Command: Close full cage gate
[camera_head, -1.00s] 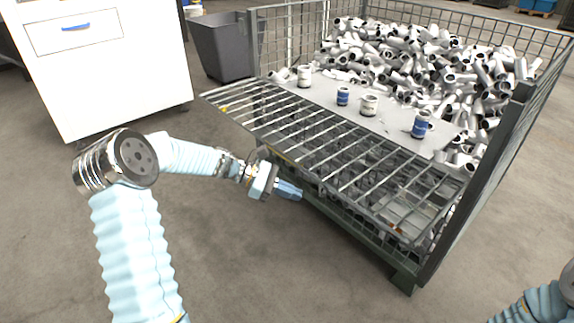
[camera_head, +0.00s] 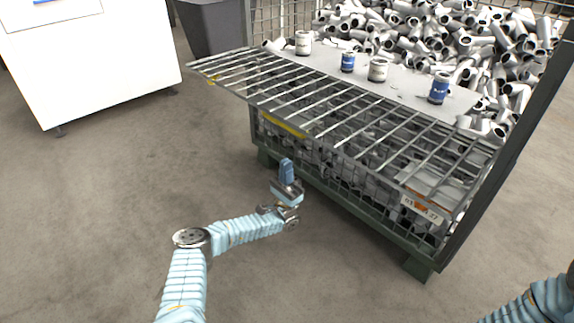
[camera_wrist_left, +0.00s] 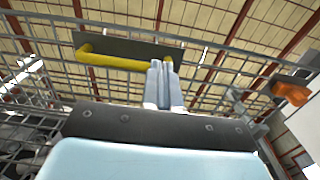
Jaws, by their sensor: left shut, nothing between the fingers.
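The wire cage (camera_head: 330,190) stands at the right, full of grey pipe fittings. Its gate (camera_head: 340,118) is folded down and sticks out from the front of the cage, roughly level. A yellow handle (camera_head: 283,125) shows under the gate; in the left wrist view the yellow handle (camera_wrist_left: 115,60) is close by, beyond the fingers on a dark plate. My left gripper (camera_head: 287,165) is shut and empty, below the gate's outer part and pointing up. Whether its fingertips touch anything is unclear. Of my right arm, only a sleeve shows at the lower right; its gripper is out of view.
Several cups and cans, such as a blue one (camera_head: 439,88), stand on a grey board (camera_head: 400,88) across the cage. A white cabinet (camera_head: 90,70) and a dark bin (camera_head: 212,28) stand at the left. The floor (camera_head: 110,200) before the cage is clear.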

